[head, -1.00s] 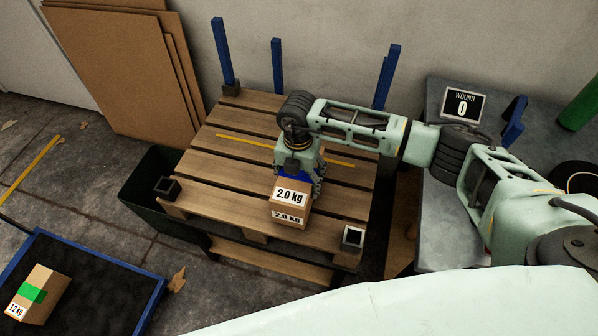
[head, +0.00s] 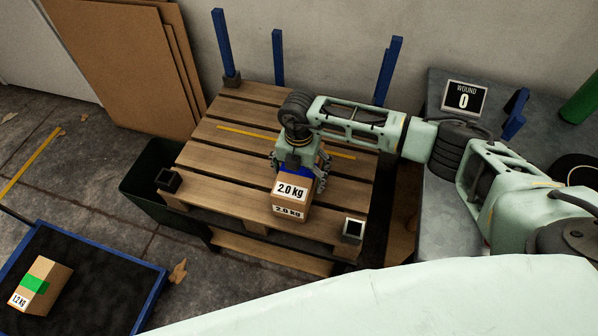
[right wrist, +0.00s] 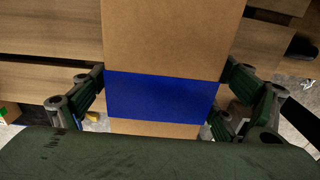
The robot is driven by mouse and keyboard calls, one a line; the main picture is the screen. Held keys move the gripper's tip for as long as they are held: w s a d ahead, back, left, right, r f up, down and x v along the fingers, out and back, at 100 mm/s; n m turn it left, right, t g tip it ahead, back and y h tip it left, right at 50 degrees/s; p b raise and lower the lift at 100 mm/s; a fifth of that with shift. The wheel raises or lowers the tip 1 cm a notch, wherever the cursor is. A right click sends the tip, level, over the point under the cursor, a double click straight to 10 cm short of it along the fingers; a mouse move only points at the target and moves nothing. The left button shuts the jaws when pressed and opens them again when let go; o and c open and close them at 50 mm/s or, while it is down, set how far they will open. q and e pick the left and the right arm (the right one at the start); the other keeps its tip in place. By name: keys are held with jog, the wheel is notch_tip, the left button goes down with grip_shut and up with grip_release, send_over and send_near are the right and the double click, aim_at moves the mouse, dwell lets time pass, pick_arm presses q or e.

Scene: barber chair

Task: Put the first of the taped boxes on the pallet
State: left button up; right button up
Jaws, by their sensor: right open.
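A cardboard box marked 2.0 kg (head: 289,208) with a blue tape band rests on the front part of the wooden pallet (head: 225,160). My right gripper (head: 298,172) is open over the box, with its fingers spread to either side. In the right wrist view the blue tape (right wrist: 160,97) lies between the open fingers, and small gaps seem to separate them from the box. Another box with green tape, marked 1.2 kg (head: 40,282), lies in the blue-rimmed tray (head: 152,300) at lower left. My left gripper is not in view.
Blue posts (head: 222,45) stand at the pallet's far corners and edge; black sockets (head: 168,180) sit at its near corners. A dark green bin (head: 145,205) is left of the pallet. A grey bench with a WOUND 0 sign (head: 465,97) stands right. The pallet's left part is clear.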

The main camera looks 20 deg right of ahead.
notch_tip(320, 180, up, 12)
jog(key=shift+r+b, duration=0.1)
jog(key=shift+b, duration=0.3)
jog(key=shift+s, duration=0.1)
dwell(0.5)
